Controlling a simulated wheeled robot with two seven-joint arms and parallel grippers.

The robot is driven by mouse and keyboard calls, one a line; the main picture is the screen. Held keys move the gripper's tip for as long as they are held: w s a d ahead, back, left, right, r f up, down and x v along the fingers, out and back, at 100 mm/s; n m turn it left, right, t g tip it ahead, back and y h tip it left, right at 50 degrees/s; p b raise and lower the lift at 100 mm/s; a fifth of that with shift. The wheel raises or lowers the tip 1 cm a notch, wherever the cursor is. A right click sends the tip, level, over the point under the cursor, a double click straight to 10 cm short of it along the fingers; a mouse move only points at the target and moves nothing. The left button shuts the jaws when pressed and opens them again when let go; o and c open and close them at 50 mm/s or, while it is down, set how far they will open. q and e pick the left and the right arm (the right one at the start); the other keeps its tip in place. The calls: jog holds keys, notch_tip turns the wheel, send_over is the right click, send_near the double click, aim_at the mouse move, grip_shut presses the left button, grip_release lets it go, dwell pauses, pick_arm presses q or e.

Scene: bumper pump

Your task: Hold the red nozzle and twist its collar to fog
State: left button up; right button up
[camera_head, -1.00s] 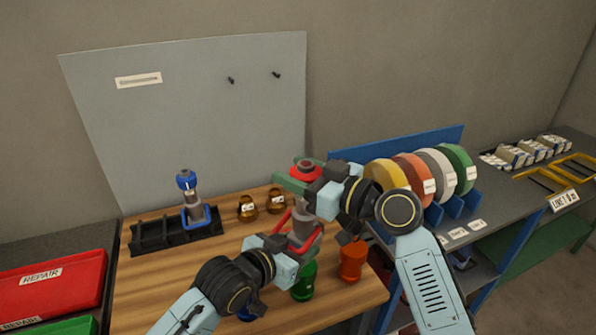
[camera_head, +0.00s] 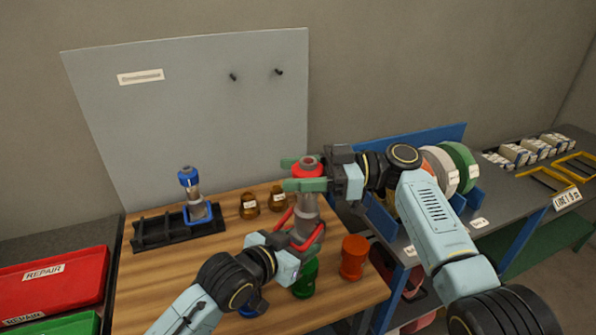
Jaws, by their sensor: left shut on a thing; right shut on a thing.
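The red nozzle (camera_head: 306,208) stands upright above the front right of the wooden bench, with a grey body, a red handle loop and a red collar (camera_head: 306,166) on top. My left gripper (camera_head: 298,242) is shut on the lower part of the nozzle, near its red handle; its fingertips are partly hidden. My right gripper (camera_head: 305,174) comes in from the right with green fingers, one on the near side and one on the far side of the collar, and is shut on it. Any marking on the collar is too small to read.
A blue nozzle (camera_head: 190,185) stands in a black rack (camera_head: 152,232) at the left. Two brass fittings (camera_head: 249,206) sit behind. Green (camera_head: 305,280) and orange (camera_head: 353,258) pieces stand in front. Hose reels (camera_head: 458,166) and a red tray (camera_head: 60,282) flank the bench (camera_head: 150,275).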

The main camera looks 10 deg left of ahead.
aim_at(298, 168)
jog(key=shift+d+n+g+h, duration=0.1)
jog(key=shift+n+g+h, duration=0.2)
jog(key=shift+n+g, duration=0.45)
jog(key=shift+s+g, duration=0.15)
jog(key=shift+g, duration=0.3)
jog(key=o, duration=1)
notch_tip(298, 168, up, 10)
